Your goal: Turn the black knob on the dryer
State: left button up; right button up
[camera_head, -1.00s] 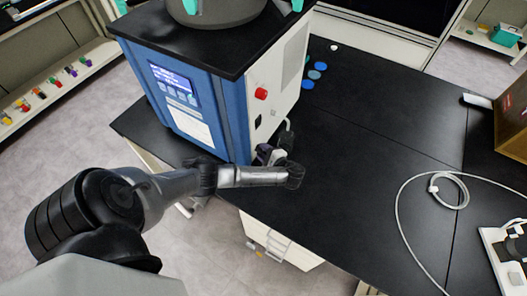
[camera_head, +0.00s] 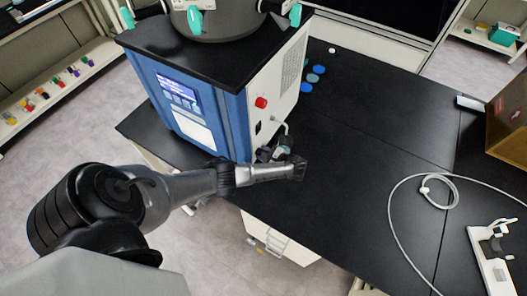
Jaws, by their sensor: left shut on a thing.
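The freeze dryer (camera_head: 222,92) is a blue and white box with a black top, standing on the black bench. Its right side panel carries a red knob (camera_head: 261,102) and, below that, a small black switch. My left arm reaches in from the left, and my left gripper (camera_head: 268,154) is at the lower part of this side panel. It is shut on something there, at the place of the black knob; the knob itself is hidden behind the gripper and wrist. My right gripper is not in view.
The black bench (camera_head: 370,150) is largely clear to the right of the dryer. Several blue discs (camera_head: 312,78) lie behind it. A white cable (camera_head: 391,215) loops on the right, near a white device (camera_head: 492,262). A brown box (camera_head: 508,120) stands at the right edge.

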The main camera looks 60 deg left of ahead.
pick_arm(q)
jog(key=shift+w+a+f+m+g+h+b, duration=0.15)
jog(key=shift+m+g+h+b, duration=0.45)
jog(key=shift+m+g, duration=0.8)
jog(key=shift+w+d+m+g+h+b, duration=0.1)
jog(key=shift+m+g+h+b, duration=0.55)
jog(key=shift+m, duration=1.35)
jog(key=o, duration=0.9)
